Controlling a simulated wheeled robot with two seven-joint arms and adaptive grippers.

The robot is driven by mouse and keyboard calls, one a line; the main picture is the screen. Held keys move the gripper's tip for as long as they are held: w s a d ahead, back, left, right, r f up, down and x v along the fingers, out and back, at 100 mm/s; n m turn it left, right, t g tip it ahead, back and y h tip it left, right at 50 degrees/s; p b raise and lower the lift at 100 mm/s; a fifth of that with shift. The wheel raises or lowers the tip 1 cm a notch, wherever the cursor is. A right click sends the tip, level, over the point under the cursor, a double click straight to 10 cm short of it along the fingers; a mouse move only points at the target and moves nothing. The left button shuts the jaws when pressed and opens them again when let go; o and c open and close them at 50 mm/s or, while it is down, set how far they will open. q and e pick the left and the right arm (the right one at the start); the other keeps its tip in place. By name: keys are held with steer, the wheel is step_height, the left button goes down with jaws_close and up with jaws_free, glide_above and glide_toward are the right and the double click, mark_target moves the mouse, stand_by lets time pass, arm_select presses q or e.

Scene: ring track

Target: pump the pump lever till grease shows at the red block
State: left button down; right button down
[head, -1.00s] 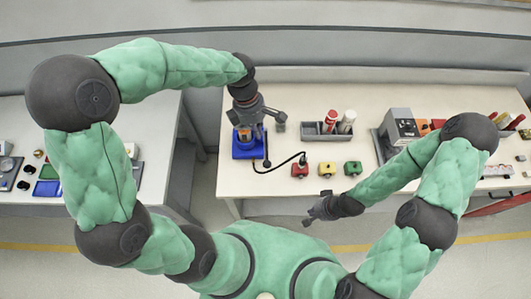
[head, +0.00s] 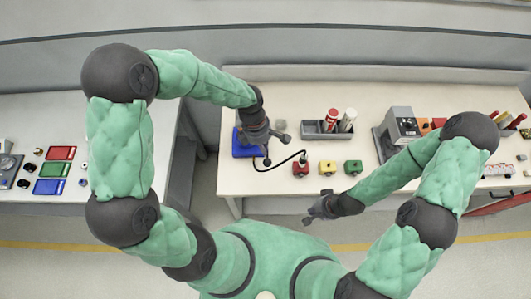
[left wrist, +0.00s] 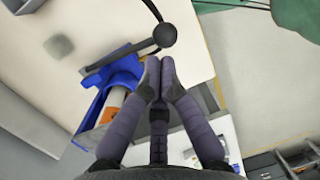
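The blue pump (head: 246,150) stands at the left end of the table, partly hidden by my left gripper. In the left wrist view its blue body (left wrist: 124,70) carries a dark pump lever (left wrist: 115,57) ending in a round black knob (left wrist: 165,35). The knob (head: 267,162) also shows in the head view. My left gripper (left wrist: 160,68) has its fingertips close together just short of the knob, with nothing visible between them. The red block (head: 300,170) sits on the table with the black hose reaching it; no grease is discernible. My right gripper (head: 310,217) hangs before the table's front edge, its opening unclear.
A yellow block (head: 327,168) and a green block (head: 352,167) stand right of the red one. A grey tray (head: 313,131) with red and white cylinders stands behind. A grey machine (head: 399,124) is further right. A side table (head: 110,198) is at the left.

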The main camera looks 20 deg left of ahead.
mark_target(267, 158)
arm_select(q)
steer(key=shift+s+d+f, duration=0.1)
steer(key=shift+d+f, duration=0.1)
steer(key=shift+f, duration=0.75)
steer(key=shift+s+d+f, duration=0.1)
steer(key=shift+d+f, duration=0.05)
steer(key=shift+f, duration=0.75)
steer(key=shift+w, duration=0.1)
arm_select(e)
steer(key=shift+f, duration=0.1)
